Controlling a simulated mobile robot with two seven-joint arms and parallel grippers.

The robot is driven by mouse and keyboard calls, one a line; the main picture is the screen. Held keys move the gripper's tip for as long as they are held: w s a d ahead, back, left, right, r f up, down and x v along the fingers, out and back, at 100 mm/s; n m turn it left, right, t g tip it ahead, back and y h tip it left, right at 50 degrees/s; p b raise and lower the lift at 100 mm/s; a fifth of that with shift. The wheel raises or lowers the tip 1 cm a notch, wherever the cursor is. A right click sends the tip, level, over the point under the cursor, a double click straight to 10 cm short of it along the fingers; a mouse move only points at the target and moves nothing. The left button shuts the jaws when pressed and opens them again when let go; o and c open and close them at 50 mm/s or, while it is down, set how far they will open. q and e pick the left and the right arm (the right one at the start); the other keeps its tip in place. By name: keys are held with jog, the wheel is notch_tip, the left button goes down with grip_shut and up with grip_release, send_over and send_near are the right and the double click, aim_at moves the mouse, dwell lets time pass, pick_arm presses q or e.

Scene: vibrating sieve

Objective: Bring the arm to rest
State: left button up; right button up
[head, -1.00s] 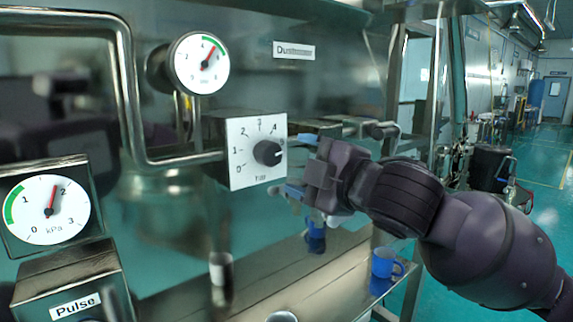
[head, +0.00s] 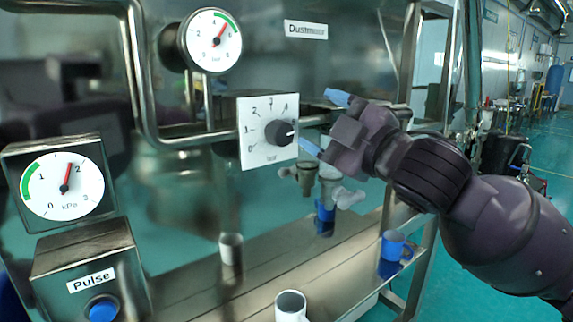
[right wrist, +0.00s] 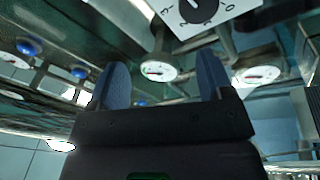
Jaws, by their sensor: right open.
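My right gripper (head: 322,122) is open and empty, with blue fingertips, just right of the white dial plate (head: 267,155). The black knob (head: 279,133) on that plate has its pointer turned to the right. In the right wrist view, my blue fingers (right wrist: 160,85) stand wide apart with nothing between them, and part of the plate (right wrist: 240,8) shows at the top. My right arm comes in from the right edge. My left gripper is not in view.
Two gauges, one at the top (head: 213,41) and a kPa one at the left (head: 62,184), flank the pipe frame. A box with a blue Pulse button (head: 103,309) stands lower left.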

jog(key=w+d+f+m+t+h, duration=0.1)
jog(key=d+f+m+h, duration=0.25)
jog(key=f, duration=0.75)
jog(key=w+d+f+m+h, duration=0.15)
jog(key=d+f+m, duration=0.35)
jog(key=f, duration=0.6)
jog(key=d+f+m+t+h, duration=0.1)
jog(key=d+f+m+h, duration=0.3)
jog(key=f, duration=0.7)
jog(key=s+d+f+m+g+h, duration=0.2)
jog(key=s+d+f+m+g, duration=0.1)
jog(key=s+f, duration=0.9)
jog(key=s+d+f+m+g+h, duration=0.2)
jog(key=s+d+f+m+g, duration=0.1)
jog(key=s+f, duration=0.9)
notch_tip(320, 180, down, 3)
jog(key=d+m, duration=0.1)
jog(key=d, duration=0.1)
jog(key=shift+s+d, duration=0.15)
jog(key=shift+d, duration=0.2)
jog(key=shift+r, duration=0.1)
